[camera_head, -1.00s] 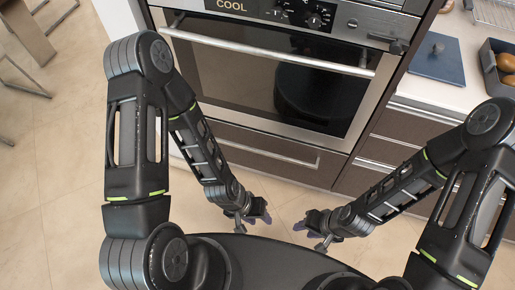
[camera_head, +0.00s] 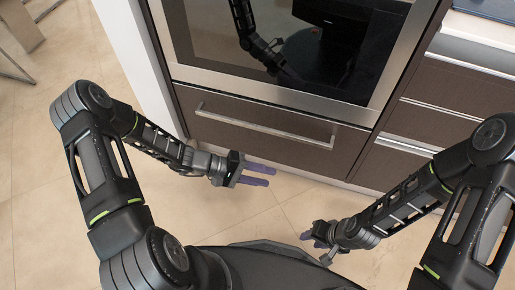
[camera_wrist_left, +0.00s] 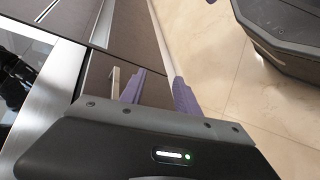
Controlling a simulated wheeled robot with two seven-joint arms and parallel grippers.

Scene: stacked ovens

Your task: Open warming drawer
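The warming drawer (camera_head: 230,145) is a brown front panel below the oven, and it is closed. Its long metal bar handle (camera_head: 265,127) runs across the upper part of the panel. In the left wrist view the handle (camera_wrist_left: 115,82) shows just left of the fingers. My left gripper (camera_head: 262,175) is in front of and below the drawer, apart from the handle, its purple fingers pointing right. The wrist view shows those fingers (camera_wrist_left: 158,90) spread with nothing between them. My right gripper (camera_head: 312,236) is low over the floor at the right; its finger gap is too small to judge.
The oven (camera_head: 270,50) with its dark glass door stands directly above the drawer. Brown cabinet drawers (camera_head: 440,105) with metal handles are to the right. The tiled floor (camera_head: 60,200) is clear at the left. A metal-legged seat (camera_head: 18,40) stands at the far left.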

